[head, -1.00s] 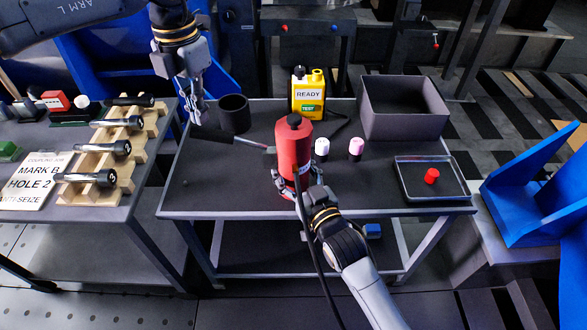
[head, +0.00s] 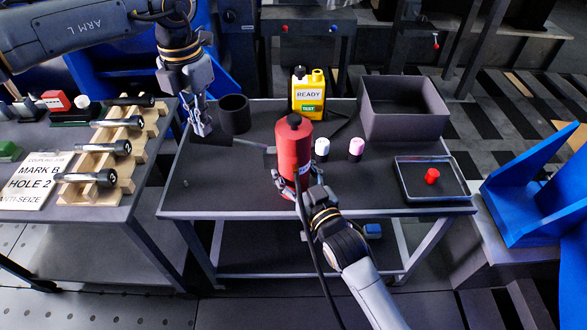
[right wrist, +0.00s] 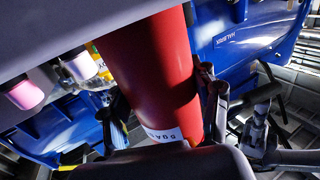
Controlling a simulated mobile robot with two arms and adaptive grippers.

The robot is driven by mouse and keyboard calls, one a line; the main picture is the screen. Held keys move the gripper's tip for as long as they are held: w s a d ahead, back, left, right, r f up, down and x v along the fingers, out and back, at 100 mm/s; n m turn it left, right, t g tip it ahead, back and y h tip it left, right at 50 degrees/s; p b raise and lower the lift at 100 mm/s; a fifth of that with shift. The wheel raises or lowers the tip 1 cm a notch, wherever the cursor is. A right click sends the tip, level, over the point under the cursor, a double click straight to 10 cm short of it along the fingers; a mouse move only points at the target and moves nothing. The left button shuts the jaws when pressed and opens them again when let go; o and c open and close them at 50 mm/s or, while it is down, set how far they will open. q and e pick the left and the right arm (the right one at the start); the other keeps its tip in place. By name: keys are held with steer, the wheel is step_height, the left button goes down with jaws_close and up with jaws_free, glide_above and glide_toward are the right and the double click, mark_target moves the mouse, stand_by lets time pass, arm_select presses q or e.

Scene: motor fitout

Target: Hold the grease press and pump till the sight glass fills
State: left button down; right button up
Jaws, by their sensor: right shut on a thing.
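The grease press is a red cylinder with a black cap (head: 294,152), upright at the middle of the grey table. My right gripper (head: 297,187) is shut around its lower body. In the right wrist view the red body (right wrist: 158,75) fills the middle, with a white label low down. A pump lever (head: 250,144) runs left from the press to a dark, flat grip (head: 212,139). My left gripper (head: 202,128) points down at the grip's outer end, its fingertips at or just behind the grip. Its finger gap is unclear. I cannot make out the sight glass.
A black cup (head: 235,113) stands close to my left gripper.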

arm_select(q)
steer(key=shift+f, duration=1.15)
steer(key=shift+r, duration=2.6)
stand_by(0.7)
steer(key=shift+f, duration=0.1)
stand_by(0.6)
stand_by(1.7)
stand_by(0.7)
steer(key=shift+r, duration=2.6)
